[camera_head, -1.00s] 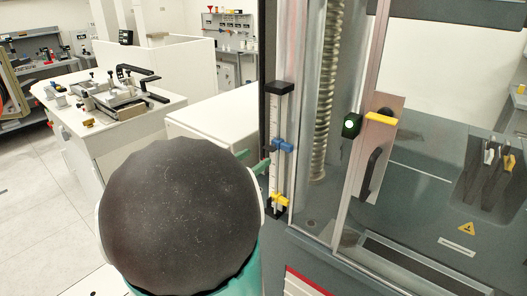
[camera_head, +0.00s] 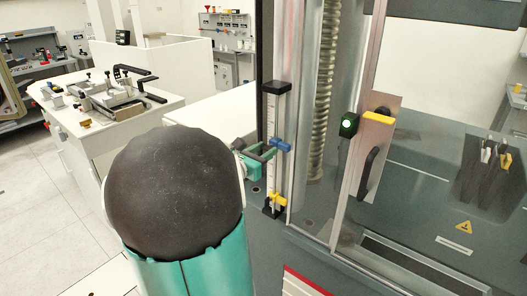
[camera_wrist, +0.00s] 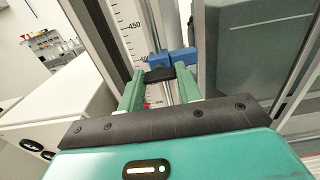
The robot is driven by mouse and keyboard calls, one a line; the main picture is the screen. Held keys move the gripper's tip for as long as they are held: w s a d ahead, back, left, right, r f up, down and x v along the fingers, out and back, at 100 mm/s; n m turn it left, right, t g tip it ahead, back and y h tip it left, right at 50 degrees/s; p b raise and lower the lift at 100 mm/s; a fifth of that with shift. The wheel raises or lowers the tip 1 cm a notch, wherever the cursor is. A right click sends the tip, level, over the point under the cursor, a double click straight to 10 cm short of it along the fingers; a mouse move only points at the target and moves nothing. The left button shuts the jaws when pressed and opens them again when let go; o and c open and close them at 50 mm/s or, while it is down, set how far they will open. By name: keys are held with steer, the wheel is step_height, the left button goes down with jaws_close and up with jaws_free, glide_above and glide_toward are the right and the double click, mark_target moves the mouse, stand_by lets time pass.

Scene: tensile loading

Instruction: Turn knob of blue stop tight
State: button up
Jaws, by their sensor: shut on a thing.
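The blue stop (camera_head: 281,145) sits on the upright scale (camera_head: 273,125) at the left side of the testing machine. It also shows in the wrist view (camera_wrist: 182,57), near the top centre. Its black knob (camera_wrist: 160,74) sticks out toward me. My gripper (camera_head: 266,152) is at the blue stop, and in the wrist view its green fingers (camera_wrist: 159,80) are shut on the knob from both sides. A yellow stop (camera_head: 275,201) sits lower on the same scale. My arm link hides part of the space left of the scale in the head view.
A clear guard door with a handle (camera_head: 371,172) and a yellow bar (camera_head: 380,118) stands right of the scale. A white cabinet (camera_wrist: 50,125) stands left of my gripper. A bench with fixtures (camera_head: 110,100) is farther left.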

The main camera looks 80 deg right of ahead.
steer(key=shift+m, duration=0.4)
steer(key=m, duration=1.7)
stand_by(0.6)
steer(key=o, duration=1)
steer(key=v, duration=1.3)
steer(key=shift+w+a, duration=0.2)
steer(key=shift+a, duration=0.15)
